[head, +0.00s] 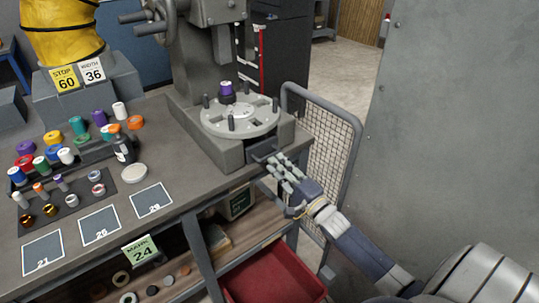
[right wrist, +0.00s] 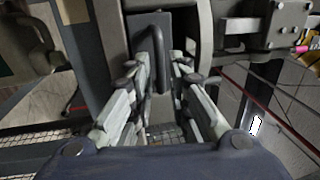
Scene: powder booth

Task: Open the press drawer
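The grey press (head: 205,75) stands on the bench, with a round plate (head: 240,117) on its base. The press drawer (head: 263,147) is in the base's right-hand side, low down. In the right wrist view the drawer front (right wrist: 165,24) carries a dark bar handle (right wrist: 157,62). My right gripper (head: 276,166) is at the drawer. In the right wrist view its two fingers (right wrist: 160,80) stand apart, one on each side of the handle, with gaps visible. Whether a finger touches the handle I cannot tell. My left gripper is not in view.
The bench (head: 170,178) holds several coloured spools and cups on the left, and numbered squares in front. A purple-topped part (head: 227,92) sits on the plate. A wire-mesh panel (head: 325,140) stands just right of the press. A red bin (head: 272,278) is below the bench.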

